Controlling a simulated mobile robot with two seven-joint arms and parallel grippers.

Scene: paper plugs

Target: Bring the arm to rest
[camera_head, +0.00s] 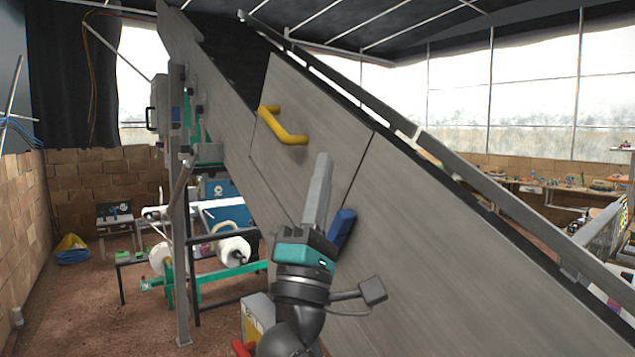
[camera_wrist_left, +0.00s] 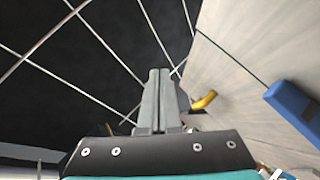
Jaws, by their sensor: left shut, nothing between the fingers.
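My left gripper (camera_head: 323,160) points upward in front of the grey panelled side of a sloping machine (camera_head: 430,230). Its fingers are together with nothing between them, and they show shut in the left wrist view (camera_wrist_left: 160,75) too. A yellow handle (camera_head: 283,127) on the panel is up and to the left of the fingertips; it also shows in the left wrist view (camera_wrist_left: 204,101). A blue handle (camera_head: 342,229) is just right of the gripper and partly hidden behind it; it shows at the right in the left wrist view (camera_wrist_left: 292,105). My right gripper is not in view.
The sloping machine fills the middle and right. A metal post (camera_head: 179,250) and a frame with white rolls (camera_head: 233,251) stand at the left. A yellow and blue bag (camera_head: 72,250) lies by the brick wall. Brown floor (camera_head: 90,310) is open at lower left.

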